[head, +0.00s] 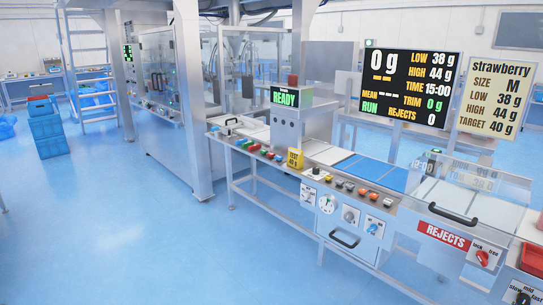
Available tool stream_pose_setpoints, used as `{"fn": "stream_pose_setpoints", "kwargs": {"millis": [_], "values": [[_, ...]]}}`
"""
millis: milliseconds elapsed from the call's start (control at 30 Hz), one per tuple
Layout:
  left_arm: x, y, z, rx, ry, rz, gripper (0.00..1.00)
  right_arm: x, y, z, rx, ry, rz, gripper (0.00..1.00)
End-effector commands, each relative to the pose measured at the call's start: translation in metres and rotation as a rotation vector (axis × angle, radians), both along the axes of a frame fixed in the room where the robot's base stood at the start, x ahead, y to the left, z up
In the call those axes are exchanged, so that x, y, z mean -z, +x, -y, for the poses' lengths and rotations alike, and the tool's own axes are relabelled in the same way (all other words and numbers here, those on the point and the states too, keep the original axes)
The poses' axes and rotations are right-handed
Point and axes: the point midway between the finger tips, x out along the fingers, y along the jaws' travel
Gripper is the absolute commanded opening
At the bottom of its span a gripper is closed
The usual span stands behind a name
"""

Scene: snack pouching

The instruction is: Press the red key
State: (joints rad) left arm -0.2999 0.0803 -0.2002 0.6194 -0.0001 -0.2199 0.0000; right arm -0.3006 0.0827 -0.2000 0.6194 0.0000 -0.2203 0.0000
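A row of small coloured keys (260,150) runs along the front edge of the left part of the line. One of them looks like a red key (254,147), but it is small in this view. A second row of coloured buttons (362,191) sits on the middle panel, some of them red or orange. I cannot tell from the picture alone which one the task means. Neither of my grippers is in view.
A display (410,88) reads 0 g and RUN. A small box (291,97) reads READY. A rejects cover (445,236) stands at the right, with a red knob (482,257). Blue crates (48,132) stand at the left. The blue floor in front is clear.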

Motion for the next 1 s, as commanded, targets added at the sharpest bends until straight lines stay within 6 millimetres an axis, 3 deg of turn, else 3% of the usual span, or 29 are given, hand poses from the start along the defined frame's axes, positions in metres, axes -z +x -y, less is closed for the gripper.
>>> {"fn": "stream_pose_setpoints", "kwargs": {"millis": [33,233,1000], "values": [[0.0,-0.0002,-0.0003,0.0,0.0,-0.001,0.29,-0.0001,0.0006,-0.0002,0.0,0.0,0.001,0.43],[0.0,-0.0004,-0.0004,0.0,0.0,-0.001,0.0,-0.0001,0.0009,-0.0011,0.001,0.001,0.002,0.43],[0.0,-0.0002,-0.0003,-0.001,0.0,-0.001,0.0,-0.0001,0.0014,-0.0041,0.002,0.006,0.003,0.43]]}}
